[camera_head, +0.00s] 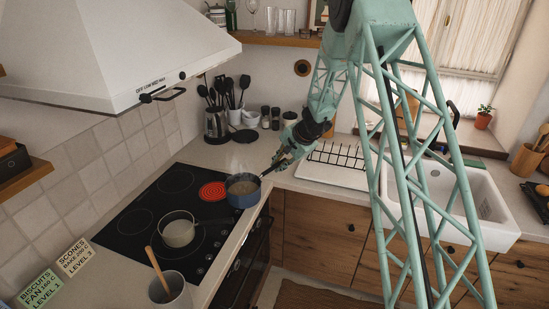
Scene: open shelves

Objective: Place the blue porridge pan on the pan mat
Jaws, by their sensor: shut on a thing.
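The blue porridge pan (244,198) holds pale brownish contents. It is at the right edge of the black hob, just right of the glowing red ring. Its dark handle points up and right to my gripper (279,163), which is shut on it. I cannot tell for certain whether the pan's base touches the surface or is held a little above it. A flat, round black item (243,137) lies on the counter behind the pan; it may be the pan mat, but I cannot be sure.
A second pan (179,231) with pale contents stands on the hob (138,216). Utensil pots (216,124) and dark jars stand at the back. A dish rack (340,158) is right of my gripper, near the white sink (480,205).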

